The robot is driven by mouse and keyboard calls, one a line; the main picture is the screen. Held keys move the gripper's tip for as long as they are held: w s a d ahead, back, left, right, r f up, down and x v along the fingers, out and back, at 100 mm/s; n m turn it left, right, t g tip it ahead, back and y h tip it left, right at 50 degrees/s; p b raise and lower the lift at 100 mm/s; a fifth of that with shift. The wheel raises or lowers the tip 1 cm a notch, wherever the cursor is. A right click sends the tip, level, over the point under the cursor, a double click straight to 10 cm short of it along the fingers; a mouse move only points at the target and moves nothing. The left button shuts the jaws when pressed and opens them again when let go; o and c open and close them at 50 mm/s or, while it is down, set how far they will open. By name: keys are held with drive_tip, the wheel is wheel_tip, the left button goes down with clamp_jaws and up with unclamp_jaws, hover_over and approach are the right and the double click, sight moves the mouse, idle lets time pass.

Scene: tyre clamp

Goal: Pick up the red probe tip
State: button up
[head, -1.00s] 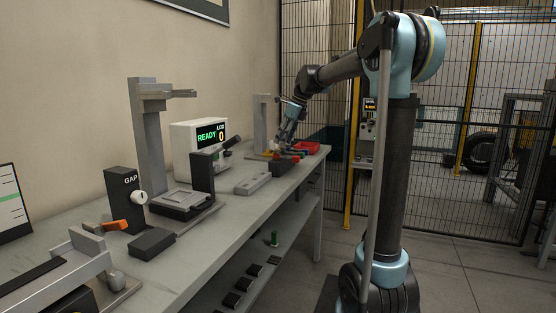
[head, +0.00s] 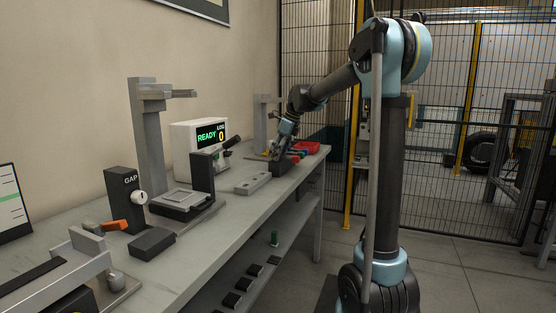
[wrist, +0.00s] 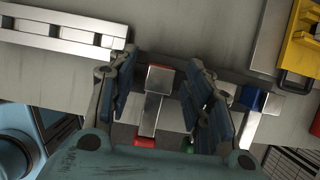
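My gripper (wrist: 163,75) is open in the wrist view, one finger on each side of a bright metal piece with red at both ends. This looks like the red probe tip (wrist: 157,68), and gaps show between it and the fingers. I cannot tell how deep the fingers reach around it. A blue-marked metal piece (wrist: 252,99) lies just right of the right finger. In the head view my gripper (head: 279,154) is low at the far end of the bench, and it hides the red probe tip there.
A red tray (head: 306,148) lies just beyond my gripper. A grey slotted block (head: 252,183) is nearer on the bench (head: 222,238), and also shows in the wrist view (wrist: 62,32). A yellow part (wrist: 302,45) is at the upper right. A grey stand (head: 261,125) rises behind.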

clamp_jaws()
drive_tip(key=shift+r, duration=0.1)
